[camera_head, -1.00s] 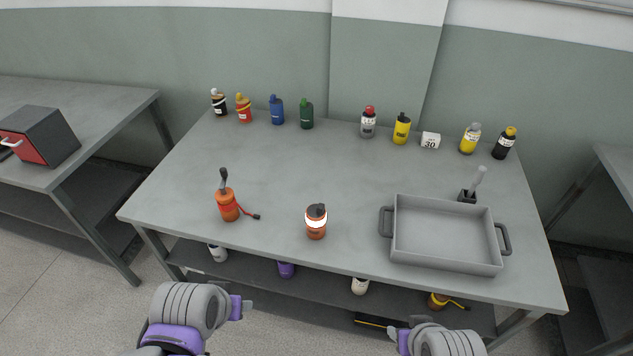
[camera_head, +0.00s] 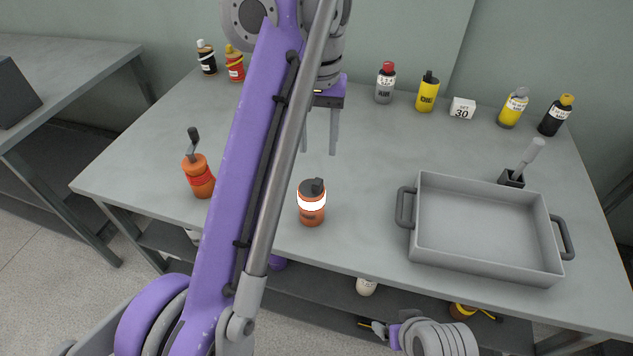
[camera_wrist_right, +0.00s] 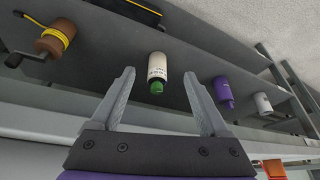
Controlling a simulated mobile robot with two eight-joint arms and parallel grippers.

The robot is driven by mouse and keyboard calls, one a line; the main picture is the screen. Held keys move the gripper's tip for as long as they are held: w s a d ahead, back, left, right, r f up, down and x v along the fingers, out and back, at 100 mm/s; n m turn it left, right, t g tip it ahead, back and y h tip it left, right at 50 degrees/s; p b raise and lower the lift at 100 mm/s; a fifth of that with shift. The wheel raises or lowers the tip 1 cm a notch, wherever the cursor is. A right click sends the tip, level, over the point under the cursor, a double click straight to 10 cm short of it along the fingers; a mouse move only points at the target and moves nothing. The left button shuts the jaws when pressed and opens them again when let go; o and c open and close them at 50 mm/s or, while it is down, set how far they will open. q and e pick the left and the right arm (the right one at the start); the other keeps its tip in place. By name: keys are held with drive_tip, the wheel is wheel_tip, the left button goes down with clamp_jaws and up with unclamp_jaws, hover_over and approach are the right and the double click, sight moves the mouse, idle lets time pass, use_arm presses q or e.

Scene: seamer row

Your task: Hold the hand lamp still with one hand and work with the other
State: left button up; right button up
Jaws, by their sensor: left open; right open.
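An orange hand lamp (camera_head: 311,215) with a dark top and a bright white band stands upright near the table's front edge. My left gripper (camera_head: 320,145) is open, fingers pointing down, above the table and beyond the lamp in the head view. It appears apart from the lamp. My left arm crosses the middle of the picture and hides part of the table. My right gripper (camera_head: 377,329) is low in front of the table. In the right wrist view its fingers (camera_wrist_right: 158,82) are spread and empty, facing the lower shelf.
An orange bottle with a dark handle (camera_head: 199,177) stands left of my arm. A grey tray (camera_head: 490,268) with handles fills the table's right front; a black holder (camera_head: 511,178) is behind it. Several bottles line the back. A white bottle (camera_wrist_right: 157,68) is on the lower shelf.

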sight(315, 254)
drive_tip(key=shift+o, duration=1.3)
drive_tip(key=w+a+r+n+t+y, duration=0.1)
drive_tip(key=w+a+n+y, duration=0.1)
drive_tip(key=a, duration=0.9)
drive_tip(key=shift+w+a+r+t+y, duration=0.2)
drive_tip(key=shift+w+r+t+y, duration=0.15)
drive_tip(key=shift+w+y, duration=0.65)
drive_tip(key=w+a+r+n+t+y, duration=0.1)
drive_tip(key=a+r+y, duration=0.1)
drive_tip(key=a, duration=0.5)
drive_tip(key=w+a+r+n+t+y, duration=0.1)
drive_tip(key=w+a+r+t+y, duration=0.15)
drive_tip(key=a, duration=0.35)
drive_tip(key=w+r+t, duration=0.4)
drive_tip(key=t, duration=0.1)
drive_tip(key=d+m+t+h, duration=0.1)
drive_tip(key=d+h, duration=0.1)
drive_tip(key=w+d+m+t+h, duration=0.1)
drive_tip(key=d+h, duration=0.2)
drive_tip(key=d+m+t+h, duration=0.1)
drive_tip(key=d+h, duration=0.1)
drive_tip(key=d, duration=0.1)
drive_tip(key=shift+w+f, duration=0.25)
drive_tip(key=shift+w, duration=0.05)
drive_tip(key=shift+w+d+m+h, duration=0.15)
drive_tip(key=shift+m+h, duration=0.15)
drive_tip(key=shift+h, duration=0.15)
drive_tip(key=shift+w, duration=0.3)
drive_tip(key=w, duration=1)
drive_tip(key=shift+a, duration=0.25)
